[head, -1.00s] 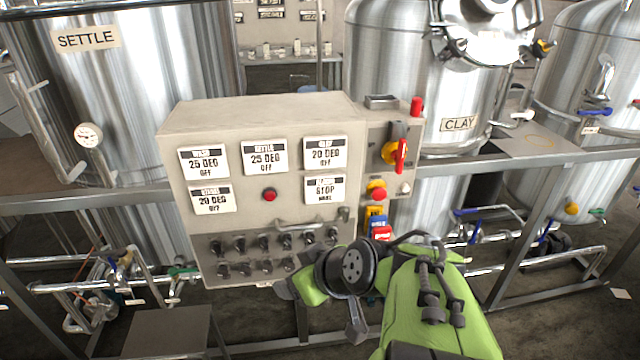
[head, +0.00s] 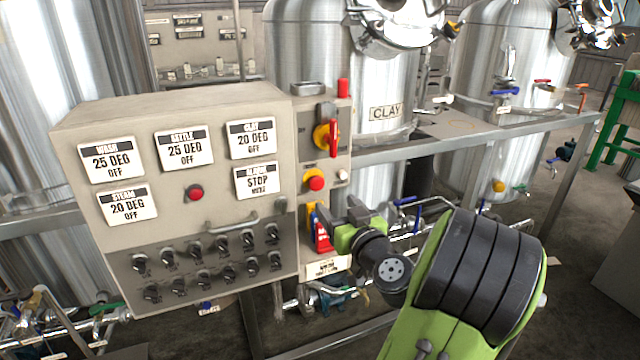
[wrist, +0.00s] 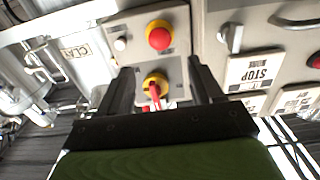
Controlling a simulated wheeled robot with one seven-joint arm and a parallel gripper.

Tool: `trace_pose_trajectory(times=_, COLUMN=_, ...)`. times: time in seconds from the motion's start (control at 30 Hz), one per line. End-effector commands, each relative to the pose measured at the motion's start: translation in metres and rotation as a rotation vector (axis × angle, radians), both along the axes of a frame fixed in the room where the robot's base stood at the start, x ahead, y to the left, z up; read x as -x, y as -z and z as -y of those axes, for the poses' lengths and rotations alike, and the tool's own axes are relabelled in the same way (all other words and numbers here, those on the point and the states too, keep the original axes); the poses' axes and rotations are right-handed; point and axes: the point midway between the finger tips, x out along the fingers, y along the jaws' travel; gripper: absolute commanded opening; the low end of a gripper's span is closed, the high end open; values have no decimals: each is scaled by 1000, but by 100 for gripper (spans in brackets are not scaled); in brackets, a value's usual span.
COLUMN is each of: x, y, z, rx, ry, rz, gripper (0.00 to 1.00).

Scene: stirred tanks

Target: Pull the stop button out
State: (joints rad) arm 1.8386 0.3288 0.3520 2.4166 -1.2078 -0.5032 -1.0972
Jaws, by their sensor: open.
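The stop button is a red mushroom head on a yellow collar (head: 315,181), on the narrow side panel of the grey control box. In the wrist view the button (wrist: 160,37) lies just beyond the fingertips, roughly centred between them. My gripper (head: 345,213) is in front of the panel, below and to the right of the button in the head view. In the wrist view my gripper (wrist: 160,67) is open, with its dark fingers apart and nothing held. A rotary switch with a red handle (wrist: 153,88) shows between the fingers. I see no contact with the button.
The rotary switch (head: 328,138) is above the button and a small white button (head: 343,175) is beside it. The control box (head: 75,150) has labels and several dark knobs. A metal frame rail (head: 400,147) runs right.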

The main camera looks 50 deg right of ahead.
Motion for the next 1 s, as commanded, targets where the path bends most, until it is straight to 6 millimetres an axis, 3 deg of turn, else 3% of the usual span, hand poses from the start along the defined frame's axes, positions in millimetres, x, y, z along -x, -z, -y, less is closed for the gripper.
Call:
trace_pose_trajectory(times=0.2, x=-49, y=-3, z=27, rx=1, ry=-6, rz=1, gripper=65)
trace_pose_trajectory(times=0.33, x=-70, y=-2, z=40, rx=-1, ry=-3, rz=1, gripper=65)
trace_pose_trajectory(times=0.5, x=-82, y=0, z=48, rx=-1, ry=0, rz=-1, gripper=65)
trace_pose_trajectory(times=0.73, x=-82, y=1, z=49, rx=-2, ry=1, rz=-1, gripper=65)
trace_pose_trajectory(times=1.0, x=-82, y=1, z=49, rx=-1, ry=1, rz=-2, gripper=24)
